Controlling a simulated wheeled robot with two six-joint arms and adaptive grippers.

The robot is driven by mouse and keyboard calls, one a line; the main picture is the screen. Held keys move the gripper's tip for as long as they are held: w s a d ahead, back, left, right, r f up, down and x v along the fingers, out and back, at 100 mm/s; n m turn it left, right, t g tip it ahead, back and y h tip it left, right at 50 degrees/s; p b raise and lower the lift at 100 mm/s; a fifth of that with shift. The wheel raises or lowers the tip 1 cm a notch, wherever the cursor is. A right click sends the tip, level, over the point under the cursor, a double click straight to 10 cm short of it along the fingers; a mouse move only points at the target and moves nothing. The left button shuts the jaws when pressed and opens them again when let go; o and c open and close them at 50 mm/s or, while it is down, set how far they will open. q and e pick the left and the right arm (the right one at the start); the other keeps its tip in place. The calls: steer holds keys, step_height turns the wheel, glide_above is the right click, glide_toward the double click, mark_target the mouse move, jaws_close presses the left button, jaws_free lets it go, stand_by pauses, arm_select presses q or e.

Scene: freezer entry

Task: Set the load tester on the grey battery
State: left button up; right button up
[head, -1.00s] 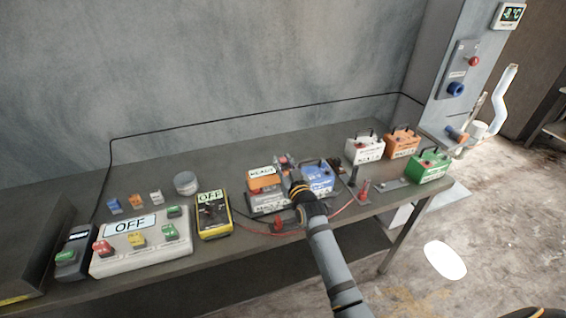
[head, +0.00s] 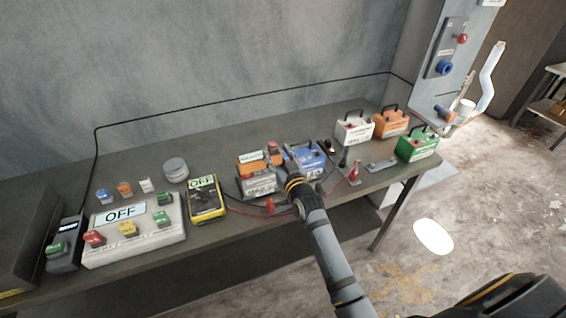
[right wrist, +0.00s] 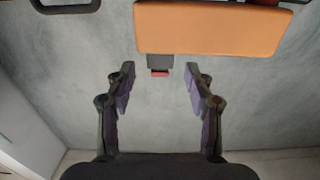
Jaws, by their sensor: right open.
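An orange load tester (head: 250,160) sits on the grey battery (head: 257,185) near the middle of the bench. In the right wrist view an orange block (right wrist: 205,28), seemingly the tester, is at the top, with a short grey stub and red tip below it. My right gripper (head: 287,165) is beside the tester, in front of the blue battery (head: 308,158). In the right wrist view its fingers (right wrist: 158,72) are apart, with nothing clamped between them. The arm partly hides the blue battery. My left gripper is out of view.
A yellow meter (head: 206,200) reading OFF and a button panel (head: 130,232) stand to the left. White (head: 354,128), orange (head: 391,122) and green (head: 417,145) batteries stand to the right. Red clamps and cables lie along the front. The bench's back strip is clear.

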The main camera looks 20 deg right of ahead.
steer(key=s, duration=0.8)
steer(key=shift+s, duration=0.15)
steer(key=shift+d, duration=0.1)
